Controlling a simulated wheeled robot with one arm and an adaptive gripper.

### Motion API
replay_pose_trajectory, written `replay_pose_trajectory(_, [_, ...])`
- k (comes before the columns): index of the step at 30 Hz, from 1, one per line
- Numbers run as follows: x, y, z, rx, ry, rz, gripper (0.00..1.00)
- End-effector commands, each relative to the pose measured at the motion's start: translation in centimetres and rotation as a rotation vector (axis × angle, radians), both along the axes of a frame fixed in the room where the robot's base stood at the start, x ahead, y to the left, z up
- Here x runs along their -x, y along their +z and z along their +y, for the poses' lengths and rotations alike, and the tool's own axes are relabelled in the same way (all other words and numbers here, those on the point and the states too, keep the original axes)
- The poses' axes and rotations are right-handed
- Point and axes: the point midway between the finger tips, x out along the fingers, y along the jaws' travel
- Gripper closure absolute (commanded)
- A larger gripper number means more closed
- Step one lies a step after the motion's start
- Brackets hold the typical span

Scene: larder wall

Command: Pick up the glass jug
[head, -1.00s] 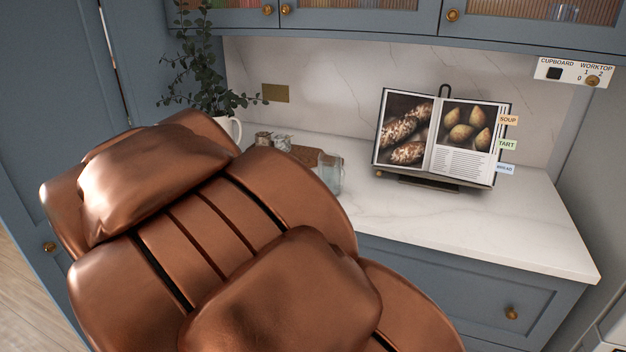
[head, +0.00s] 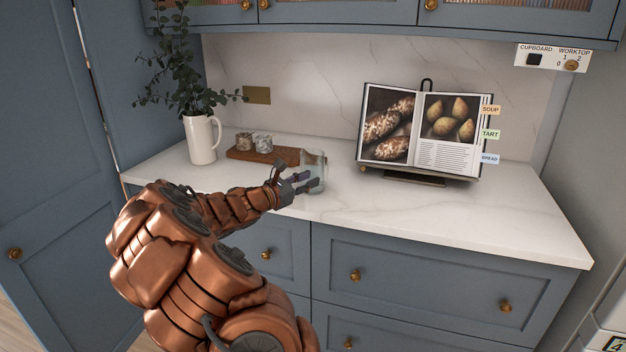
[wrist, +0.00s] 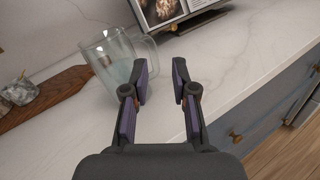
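The clear glass jug (head: 314,160) stands upright on the white marble worktop, at the right end of a wooden board. In the head view my gripper (head: 308,182) overlaps the lower part of the jug. In the wrist view the jug (wrist: 108,58) is left of and beyond my left finger, with its handle on the right side. My gripper (wrist: 160,75) is open, and only worktop shows between its fingers. The jug is not between them. I cannot tell whether the left finger touches the glass.
A wooden board (head: 240,153) with two small stone pots (head: 263,143) lies left of the jug. A white pitcher (head: 201,140) with a leafy plant stands further left. An open cookbook (head: 418,130) on a stand is to the right. The front right worktop is clear.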

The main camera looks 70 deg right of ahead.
Motion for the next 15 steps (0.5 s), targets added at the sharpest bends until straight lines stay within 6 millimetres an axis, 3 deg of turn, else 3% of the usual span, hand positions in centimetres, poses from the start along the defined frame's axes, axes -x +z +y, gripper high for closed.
replay_pose_trajectory(5, [-0.9, -1.9, -1.8, -0.015, 0.039, 0.086, 0.73])
replay_pose_trajectory(15, [-0.1, -1.8, -4.1, -0.016, 0.042, 0.097, 0.73])
